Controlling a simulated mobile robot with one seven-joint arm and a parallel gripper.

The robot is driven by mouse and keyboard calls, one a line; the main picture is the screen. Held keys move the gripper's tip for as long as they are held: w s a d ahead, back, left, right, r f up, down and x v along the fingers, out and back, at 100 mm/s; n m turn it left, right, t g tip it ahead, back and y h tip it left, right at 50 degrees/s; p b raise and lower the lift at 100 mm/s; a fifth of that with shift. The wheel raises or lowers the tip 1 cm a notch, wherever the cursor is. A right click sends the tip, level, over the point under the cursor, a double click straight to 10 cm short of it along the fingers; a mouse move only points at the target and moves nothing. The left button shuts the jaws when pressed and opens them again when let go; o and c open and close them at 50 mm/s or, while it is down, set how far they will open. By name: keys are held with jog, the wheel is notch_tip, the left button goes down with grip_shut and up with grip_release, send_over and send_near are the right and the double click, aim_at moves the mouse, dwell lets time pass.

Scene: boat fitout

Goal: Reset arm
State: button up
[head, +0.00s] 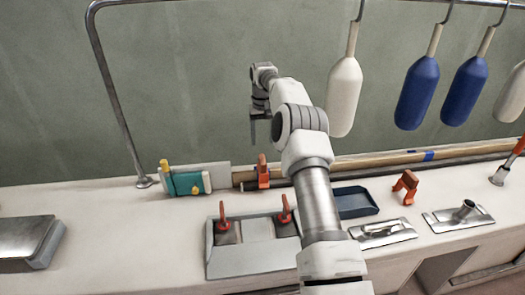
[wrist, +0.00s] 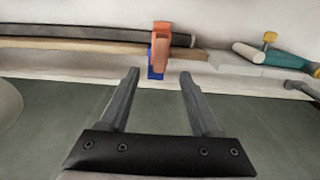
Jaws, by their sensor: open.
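My gripper (head: 258,130) is in the air in front of the green wall, above the back of the counter. In the wrist view my gripper (wrist: 159,76) has its two dark fingers spread apart with nothing between them. Its fingers point toward an orange clamp (wrist: 160,48) on the long batten at the back of the counter. The head view shows this orange clamp (head: 263,172) below the gripper, apart from it. My arm reaches up across the middle of the head view and hides part of the counter.
White and blue fenders (head: 417,93) hang from a rail (head: 110,85) at right. The counter holds a teal tool (head: 187,183), a grey tray with red-handled parts (head: 250,258), a dark tray (head: 352,202), another orange clamp (head: 406,186) and metal plates (head: 383,232). Front left counter is partly bare.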

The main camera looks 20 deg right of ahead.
jog(key=s+a+r+n+t+p, duration=0.1)
jog(key=s+a+r, duration=0.2)
jog(key=r, duration=0.7)
jog(key=s+a+r+n+p, duration=0.1)
jog(key=s+a+r, duration=0.25)
jog(key=r, duration=0.75)
jog(key=s+a+r+t+h, duration=0.15)
jog(key=s+a+r, duration=0.25)
jog(key=s+r, duration=0.4)
jog(key=s+a+t, duration=0.2)
jog(key=s, duration=1.5)
jog(key=s+f, duration=0.4)
jog(key=s, duration=0.2)
jog(key=s+a+f+t+y, duration=0.1)
jog(key=s+f, duration=0.3)
jog(key=s, duration=0.2)
jog(key=shift+s+a, duration=0.25)
jog(key=shift+s, duration=0.05)
jog(key=shift+y, duration=0.25)
jog(key=shift+c, duration=1.1)
jog(key=shift+d, duration=0.1)
jog(key=shift+d, duration=0.1)
